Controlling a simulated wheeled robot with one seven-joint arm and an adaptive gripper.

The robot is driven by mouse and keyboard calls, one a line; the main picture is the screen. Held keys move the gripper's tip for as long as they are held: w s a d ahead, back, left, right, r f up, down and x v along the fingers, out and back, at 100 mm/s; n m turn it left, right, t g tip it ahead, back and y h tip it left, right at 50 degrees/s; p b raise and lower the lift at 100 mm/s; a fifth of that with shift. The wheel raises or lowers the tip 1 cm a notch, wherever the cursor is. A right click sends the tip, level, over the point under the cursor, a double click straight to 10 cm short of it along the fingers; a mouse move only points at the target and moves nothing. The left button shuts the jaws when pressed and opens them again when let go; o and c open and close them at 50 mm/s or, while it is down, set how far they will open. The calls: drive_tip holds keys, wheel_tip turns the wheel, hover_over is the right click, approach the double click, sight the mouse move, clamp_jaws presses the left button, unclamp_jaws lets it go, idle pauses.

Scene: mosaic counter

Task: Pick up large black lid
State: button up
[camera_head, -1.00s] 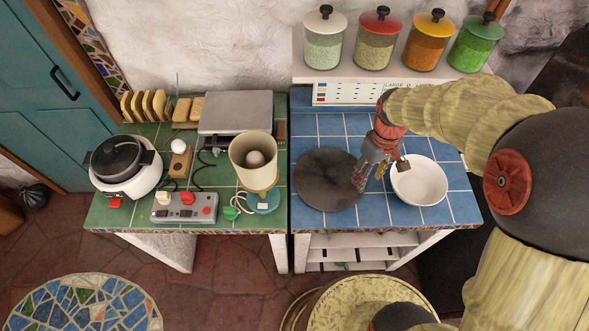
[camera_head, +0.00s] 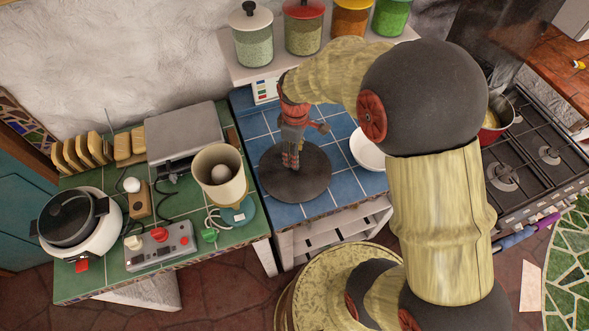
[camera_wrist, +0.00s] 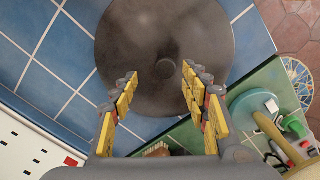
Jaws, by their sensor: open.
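The large black lid (camera_head: 310,180) lies flat on the blue tiled counter (camera_head: 255,125), a dark round disc with a small knob at its centre. In the wrist view the lid (camera_wrist: 165,30) fills the upper middle, and its knob (camera_wrist: 166,67) shows between and beyond my fingertips. My gripper (camera_head: 291,162) is over the lid in the head view and hides part of it, including the knob. In the wrist view my gripper (camera_wrist: 157,82) is open, with nothing between its yellow-padded fingers. I cannot tell the exact height above the lid.
A white bowl (camera_head: 366,152) sits right of the lid, partly behind my arm. Glass jars (camera_head: 305,30) stand on the shelf behind. The green counter (camera_head: 85,285) at left holds a rice cooker (camera_head: 95,240), a control box (camera_head: 160,247) and a beige cup-shaped lamp (camera_head: 220,190).

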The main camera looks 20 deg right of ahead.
drive_tip(key=f, duration=0.2)
drive_tip(key=f+b, duration=0.1)
drive_tip(key=f, duration=0.1)
drive_tip(key=shift+s+a+f, duration=0.1)
drive_tip(key=shift+s+a, duration=0.1)
drive_tip(key=shift+s, duration=0.2)
drive_tip(key=shift+f, duration=0.5)
drive_tip(key=c, duration=1.1)
clamp_jaws()
